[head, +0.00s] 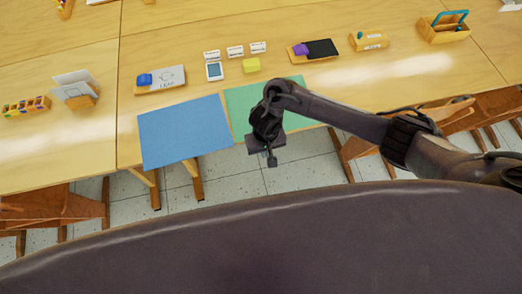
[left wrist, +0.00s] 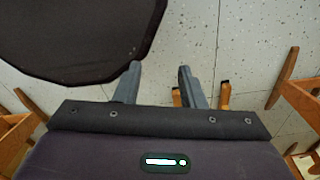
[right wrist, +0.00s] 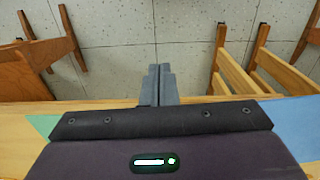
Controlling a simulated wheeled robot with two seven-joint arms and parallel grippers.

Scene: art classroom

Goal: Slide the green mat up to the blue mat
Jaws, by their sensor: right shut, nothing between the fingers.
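The blue mat (head: 185,132) lies at the table's front edge in the head view. The green mat (head: 248,102) lies just to its right, with a very narrow strip between their facing edges. My right arm covers part of the green mat. My right gripper (head: 271,158) is shut and empty, in front of the green mat near the table's front edge. In the right wrist view its fingers (right wrist: 158,82) are together, with a bit of green mat (right wrist: 42,125) at left and blue mat (right wrist: 299,122) at right. My left gripper (left wrist: 158,75) is open and empty over the floor.
A card holder (head: 78,90) stands at left. Wooden chairs (head: 60,210) stand by the front edge.

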